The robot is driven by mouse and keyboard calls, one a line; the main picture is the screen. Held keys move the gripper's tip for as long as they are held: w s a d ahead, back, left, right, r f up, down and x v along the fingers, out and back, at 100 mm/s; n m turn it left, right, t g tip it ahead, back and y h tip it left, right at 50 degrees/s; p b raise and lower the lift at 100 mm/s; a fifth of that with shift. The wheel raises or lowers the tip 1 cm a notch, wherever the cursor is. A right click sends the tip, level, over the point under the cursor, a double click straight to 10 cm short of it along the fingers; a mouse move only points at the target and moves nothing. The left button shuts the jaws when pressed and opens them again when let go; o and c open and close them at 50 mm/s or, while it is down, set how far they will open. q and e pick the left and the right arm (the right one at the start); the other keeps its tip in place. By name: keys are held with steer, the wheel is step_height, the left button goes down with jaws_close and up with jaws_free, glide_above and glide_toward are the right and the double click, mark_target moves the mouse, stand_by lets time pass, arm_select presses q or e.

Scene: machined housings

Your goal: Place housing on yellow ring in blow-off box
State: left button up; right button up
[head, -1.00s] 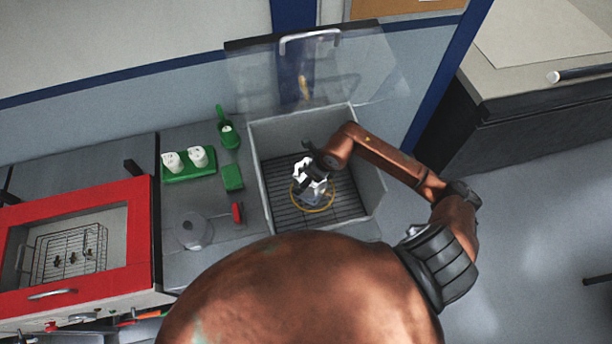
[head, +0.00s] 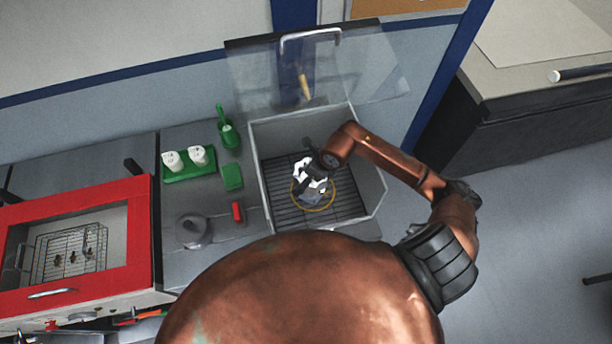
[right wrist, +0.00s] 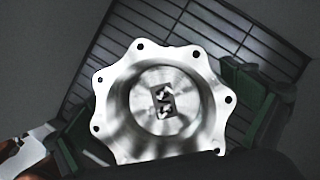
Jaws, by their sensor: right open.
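The grey metal housing (head: 311,198) stands on the slatted floor of the blow-off box, within the yellow ring (head: 331,203) as seen in the head view. In the right wrist view the housing (right wrist: 163,103) shows from above, with a scalloped flange, bolt holes and a round hollow. My right gripper (head: 309,180) is over the housing with its jaws open. Its green-padded fingers (right wrist: 165,105) lie on either side of the housing; I cannot tell whether they touch it. The blow-off box (head: 374,190) has its clear lid raised. My left gripper is not in view.
A red-framed cabinet (head: 141,235) with a wire rack inside stands at left. A green tray with white cups (head: 190,174), a green scoop (head: 229,138) and a green block (head: 232,177) sit left of the box. The box walls surround my right gripper.

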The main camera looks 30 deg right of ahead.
steer(key=b+v, duration=0.2)
steer(key=v, duration=1)
steer(key=shift+b, duration=0.3)
steer(key=shift+d, duration=0.1)
steer(key=shift+c, duration=0.5)
